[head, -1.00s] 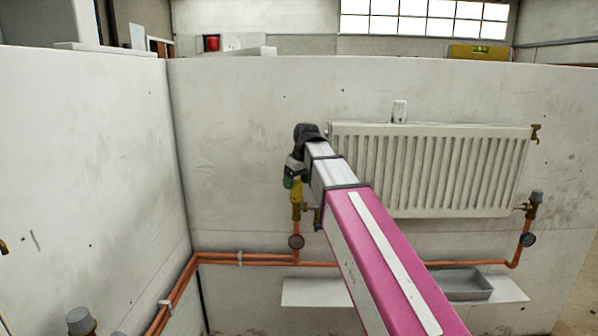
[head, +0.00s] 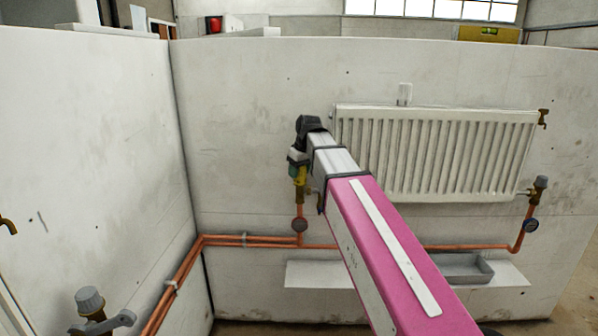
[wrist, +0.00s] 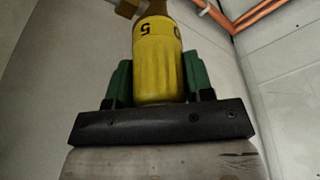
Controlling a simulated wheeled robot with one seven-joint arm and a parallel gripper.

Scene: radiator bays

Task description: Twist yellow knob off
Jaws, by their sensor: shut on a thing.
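The yellow knob (wrist: 158,60) fills the middle of the wrist view, with dark marks including a "5" on its side. It sits against a brass valve body (wrist: 158,8). My gripper (wrist: 158,80) has a green finger on each side of the knob and is shut on it. In the head view my gripper (head: 297,160) is at the valve left of the radiator, and the yellow knob (head: 299,178) shows just below it, partly hidden. I cannot tell whether the knob is loose on the valve.
A white radiator (head: 435,150) hangs right of my arm. Copper pipes (head: 270,243) run low along the wall. A grey-capped valve (head: 541,184) stands at the radiator's right end. A grey tray (head: 465,267) sits on a white shelf. Another grey-capped valve (head: 90,300) is at lower left.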

